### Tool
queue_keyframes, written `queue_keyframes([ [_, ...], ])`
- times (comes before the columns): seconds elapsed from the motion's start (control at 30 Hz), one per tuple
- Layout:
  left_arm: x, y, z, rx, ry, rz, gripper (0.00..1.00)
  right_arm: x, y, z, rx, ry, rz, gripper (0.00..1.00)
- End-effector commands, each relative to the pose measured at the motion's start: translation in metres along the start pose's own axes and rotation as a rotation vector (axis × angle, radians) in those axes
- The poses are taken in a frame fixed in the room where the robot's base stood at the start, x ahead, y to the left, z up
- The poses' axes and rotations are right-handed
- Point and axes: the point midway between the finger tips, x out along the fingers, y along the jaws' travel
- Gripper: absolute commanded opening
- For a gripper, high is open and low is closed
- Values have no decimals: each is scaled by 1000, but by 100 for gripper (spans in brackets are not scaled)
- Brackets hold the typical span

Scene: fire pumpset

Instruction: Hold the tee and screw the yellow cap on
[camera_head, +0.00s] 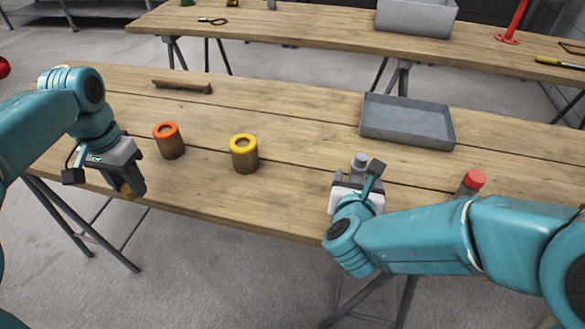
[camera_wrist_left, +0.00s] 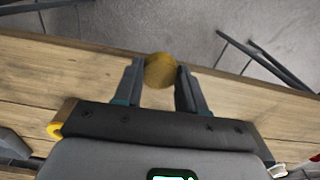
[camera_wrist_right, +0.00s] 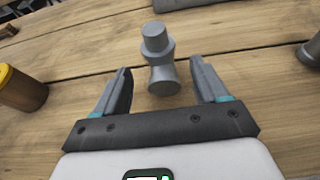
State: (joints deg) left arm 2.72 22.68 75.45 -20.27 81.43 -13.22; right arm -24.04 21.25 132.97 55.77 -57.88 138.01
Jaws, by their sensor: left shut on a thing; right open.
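The yellow cap (camera_wrist_left: 161,71) is a dull yellow disc between the fingertips of my left gripper (camera_wrist_left: 160,76), which is shut on it. In the head view my left gripper (camera_head: 133,192) hangs at the table's front edge, with a bit of the cap (camera_head: 127,191) showing. The grey tee (camera_wrist_right: 160,60) stands on the table, its narrower stub up; its top also shows in the head view (camera_head: 360,160). My right gripper (camera_wrist_right: 161,80) is open, with a finger to each side of the tee in the picture and gaps between. The head view hides most of this.
A yellow-rimmed brown cup (camera_head: 244,154) and an orange-rimmed one (camera_head: 170,142) stand left of the tee. A grey tray (camera_head: 407,122) lies behind it. A red-topped piece (camera_head: 472,182) stands right, near my right arm. A wooden strip (camera_head: 182,86) lies at the back left.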

Motion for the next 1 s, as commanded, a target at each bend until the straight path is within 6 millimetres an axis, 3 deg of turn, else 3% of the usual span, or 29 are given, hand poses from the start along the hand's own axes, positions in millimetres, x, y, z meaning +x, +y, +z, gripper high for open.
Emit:
queue_keyframes([
  [0.27,-1,0,-1,0,0,0,11,4,0,0,0,1,-1,72],
  [0.6,-6,0,-1,0,0,0,11,49,-2,2,2,2,-2,72],
  [1.0,-6,0,-1,0,0,0,11,52,-1,2,1,1,0,72],
])
